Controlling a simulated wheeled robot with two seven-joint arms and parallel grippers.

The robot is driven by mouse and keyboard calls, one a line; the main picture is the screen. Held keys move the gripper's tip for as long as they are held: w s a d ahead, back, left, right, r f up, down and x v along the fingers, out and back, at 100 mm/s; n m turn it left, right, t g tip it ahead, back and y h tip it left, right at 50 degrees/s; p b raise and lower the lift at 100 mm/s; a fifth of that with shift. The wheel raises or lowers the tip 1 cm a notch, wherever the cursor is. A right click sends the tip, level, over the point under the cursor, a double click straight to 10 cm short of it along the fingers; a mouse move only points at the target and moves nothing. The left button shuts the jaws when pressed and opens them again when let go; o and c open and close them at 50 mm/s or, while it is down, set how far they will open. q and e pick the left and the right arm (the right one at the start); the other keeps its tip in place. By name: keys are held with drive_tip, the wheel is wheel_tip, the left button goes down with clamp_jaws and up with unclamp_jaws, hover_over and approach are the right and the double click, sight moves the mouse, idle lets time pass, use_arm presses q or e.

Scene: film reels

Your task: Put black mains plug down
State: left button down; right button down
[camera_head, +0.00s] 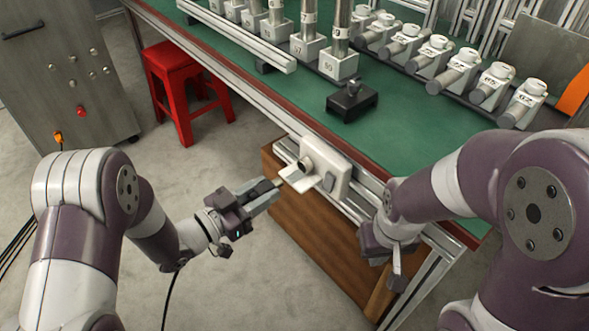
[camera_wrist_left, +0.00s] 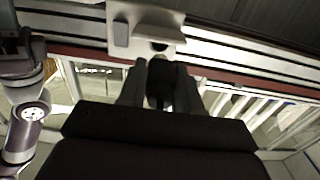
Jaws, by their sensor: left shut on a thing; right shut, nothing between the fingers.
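My left gripper (camera_head: 272,188) is shut on the black mains plug (camera_wrist_left: 160,78), which shows dark between its fingers in the left wrist view. The gripper is in front of the bench, just left of a white socket box (camera_head: 338,178) on the bench's front rail. The box also shows at the top of the left wrist view (camera_wrist_left: 147,28). A gap or contact between plug and box cannot be told. My right gripper (camera_head: 397,272) is shut and empty, low by the bench's front edge, right of the box.
The green-topped bench (camera_head: 290,115) carries a black block (camera_head: 352,101), numbered white blocks with metal cylinders (camera_head: 338,62) and a row of white fittings at the back. A wooden cabinet (camera_head: 315,240) stands below. A red stool (camera_head: 180,85) and grey cabinet (camera_head: 65,75) stand left.

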use_arm(q)
drive_tip(key=shift+s+a, duration=0.2)
drive_tip(key=shift+a, duration=0.05)
